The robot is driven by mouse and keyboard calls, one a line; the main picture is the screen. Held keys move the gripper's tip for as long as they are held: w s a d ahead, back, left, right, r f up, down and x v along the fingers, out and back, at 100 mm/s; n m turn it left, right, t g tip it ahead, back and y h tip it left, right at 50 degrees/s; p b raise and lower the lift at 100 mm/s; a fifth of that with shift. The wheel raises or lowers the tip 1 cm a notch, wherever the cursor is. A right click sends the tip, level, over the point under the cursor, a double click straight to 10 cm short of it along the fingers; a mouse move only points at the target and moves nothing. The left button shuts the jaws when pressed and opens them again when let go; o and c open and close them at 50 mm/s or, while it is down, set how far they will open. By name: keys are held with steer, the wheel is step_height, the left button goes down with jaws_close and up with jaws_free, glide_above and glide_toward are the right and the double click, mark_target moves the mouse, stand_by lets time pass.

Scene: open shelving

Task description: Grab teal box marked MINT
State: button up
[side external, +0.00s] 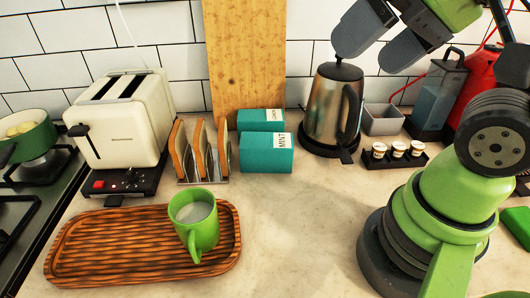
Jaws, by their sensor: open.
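The teal box marked MINT (264,156) lies on the counter, its white label at the right end of its front. A second teal box (258,120) is right behind it, with a white label whose word is too small to read surely. My gripper (368,57) is open and empty at the top of the side external view, its two grey fingers pointing down and left. It is high up, to the right of both teal boxes and apart from them, and overlaps the kettle's top in the picture.
A steel kettle (331,108) stands right of the boxes. A toast rack (203,152) with bread is close on their left, beside a cream toaster (119,117). A green mug (197,225) stands on a wooden tray (90,270). The counter in front of the boxes is clear.

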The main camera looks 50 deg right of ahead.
steer(key=m+g+h, duration=0.1)
steer(key=m+g, duration=0.5)
steer(key=m, duration=1.6)
glide_above(267, 140)
steer(key=s, duration=0.2)
step_height(267, 140, down, 16)
steer(key=f, duration=0.2)
steer(key=f+m, duration=0.1)
steer(key=f, duration=0.1)
steer(key=w+f+m, duration=0.1)
steer(key=f, duration=0.2)
steer(key=shift+d, duration=0.3)
steer(key=f, duration=0.1)
steer(key=w+f, duration=0.1)
steer(key=f, duration=0.3)
steer(key=shift+w+a+f, duration=0.15)
steer(key=shift+a+f, duration=0.05)
steer(key=shift+a, duration=0.2)
steer(key=c, duration=1)
